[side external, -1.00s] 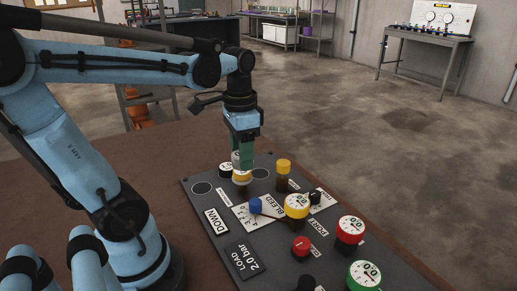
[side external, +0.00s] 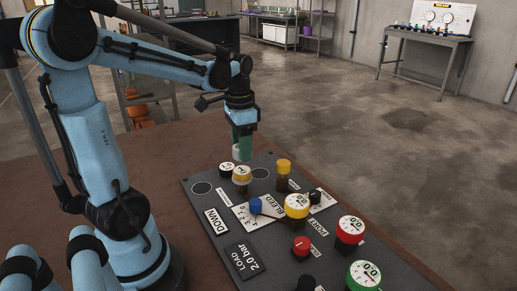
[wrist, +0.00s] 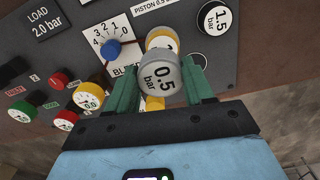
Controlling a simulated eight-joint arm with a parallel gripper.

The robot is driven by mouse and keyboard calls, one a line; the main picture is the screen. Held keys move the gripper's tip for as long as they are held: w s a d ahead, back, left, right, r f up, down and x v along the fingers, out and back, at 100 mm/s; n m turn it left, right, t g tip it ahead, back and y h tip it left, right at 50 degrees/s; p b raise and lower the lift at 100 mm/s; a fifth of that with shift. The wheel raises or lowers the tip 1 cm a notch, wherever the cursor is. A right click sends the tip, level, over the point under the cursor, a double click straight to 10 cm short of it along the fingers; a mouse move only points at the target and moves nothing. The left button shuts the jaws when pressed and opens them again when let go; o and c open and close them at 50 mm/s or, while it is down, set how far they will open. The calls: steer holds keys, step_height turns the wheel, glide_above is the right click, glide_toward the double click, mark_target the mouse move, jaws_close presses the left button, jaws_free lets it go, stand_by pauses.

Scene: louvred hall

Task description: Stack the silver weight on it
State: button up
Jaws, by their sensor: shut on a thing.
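The silver weight, marked 0.5 bar, fills the middle of the wrist view (wrist: 163,78). In the side external view it is a small pale disc (side external: 237,153). My gripper (side external: 241,147) is shut on it; the green fingers flank it in the wrist view. A gold-sided disc with a pale top (side external: 242,173) stands on the panel below and in front of the held weight. The silver weight is apart from it and partly hides it in the wrist view (wrist: 158,38). A dark weight marked 1.5 bar (wrist: 213,18) sits beside it.
The dark panel (side external: 197,228) also carries a yellow-topped post (side external: 284,166), a blue knob (side external: 255,205), a yellow gauge (side external: 297,205), a red gauge (side external: 350,229) and a green gauge (side external: 364,274).

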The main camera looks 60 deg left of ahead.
steer(key=shift+a+f, duration=0.25)
steer(key=shift+f, duration=1.9)
steer(key=o, duration=1.1)
steer(key=shift+f, duration=0.1)
steer(key=shift+o, duration=0.2)
step_height(320, 180, up, 12)
steer(key=shift+d+r, duration=0.1)
steer(key=d+f+t, duration=0.3)
steer(key=d, duration=0.4)
steer(key=d+f+n+t, duration=0.1)
steer(key=d+f+t, duration=0.3)
steer(key=d, duration=0.4)
steer(key=shift+s+d+n, duration=0.2)
steer(key=shift+d+n, duration=0.05)
steer(key=shift+n, duration=0.05)
